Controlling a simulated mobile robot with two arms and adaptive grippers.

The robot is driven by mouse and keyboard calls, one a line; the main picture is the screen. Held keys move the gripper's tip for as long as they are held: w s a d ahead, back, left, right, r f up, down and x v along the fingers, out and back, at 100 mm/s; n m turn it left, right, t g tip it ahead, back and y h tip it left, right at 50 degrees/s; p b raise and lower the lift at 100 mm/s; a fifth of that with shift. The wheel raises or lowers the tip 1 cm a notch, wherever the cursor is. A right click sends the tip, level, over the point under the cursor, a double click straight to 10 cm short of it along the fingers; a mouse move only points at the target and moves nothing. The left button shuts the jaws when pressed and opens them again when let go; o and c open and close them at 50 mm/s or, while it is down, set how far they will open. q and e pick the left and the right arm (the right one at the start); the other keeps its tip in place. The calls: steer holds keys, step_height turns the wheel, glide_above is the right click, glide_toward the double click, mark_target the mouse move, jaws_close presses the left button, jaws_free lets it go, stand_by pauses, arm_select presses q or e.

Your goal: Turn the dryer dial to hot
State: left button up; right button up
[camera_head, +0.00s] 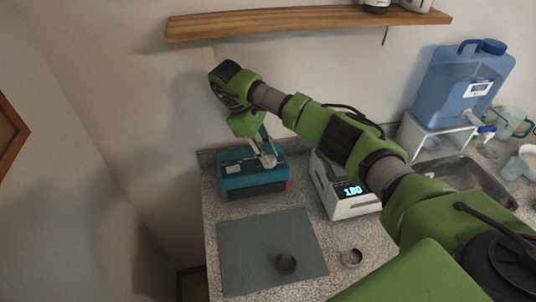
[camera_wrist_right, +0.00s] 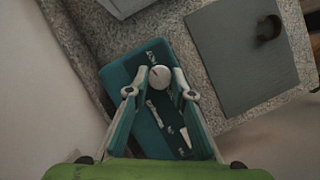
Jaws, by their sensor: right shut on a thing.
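The dryer is a teal box (camera_head: 251,188) with a dark panel on top, standing on the counter at the back left. In the right wrist view, the dryer (camera_wrist_right: 121,75) carries a round silver dial (camera_wrist_right: 160,77) with a small reddish mark. My right gripper (camera_head: 267,158) reaches down onto the dryer's top from above. In the wrist view, the fingertips of this gripper (camera_wrist_right: 160,80) lie on either side of the dial and are shut on it. The gripper hides the dial in the head view. My left gripper is not in view.
A white device (camera_head: 345,205) with a lit display stands right of the dryer. A grey mat (camera_head: 250,245) with a dark round piece (camera_head: 286,264) lies in front. A shelf (camera_head: 300,22) hangs above.

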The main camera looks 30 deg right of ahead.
steer(key=shift+w+m+g+y, duration=0.15)
steer(key=shift+m+g+y, duration=0.2)
steer(key=shift+m, duration=0.75)
steer(key=o, duration=1.1)
